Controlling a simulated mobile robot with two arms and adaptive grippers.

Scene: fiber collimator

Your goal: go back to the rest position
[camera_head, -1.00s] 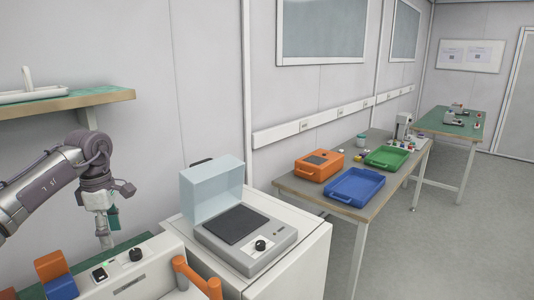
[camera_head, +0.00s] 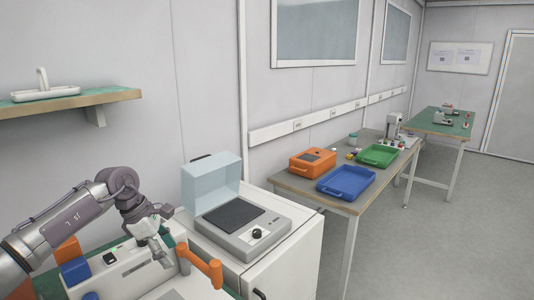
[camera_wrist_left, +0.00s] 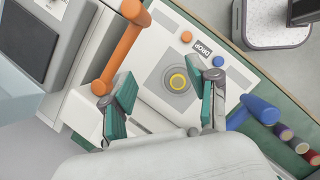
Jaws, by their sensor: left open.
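My right gripper is not in view.
A grey instrument with a clear raised cover (camera_head: 211,183) stands close to the right of my left arm. A shelf (camera_head: 95,98) sticks out from the wall above. Farther right, a table holds an orange box (camera_head: 312,163), a blue tray (camera_head: 346,184) and a green tray (camera_head: 377,156).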

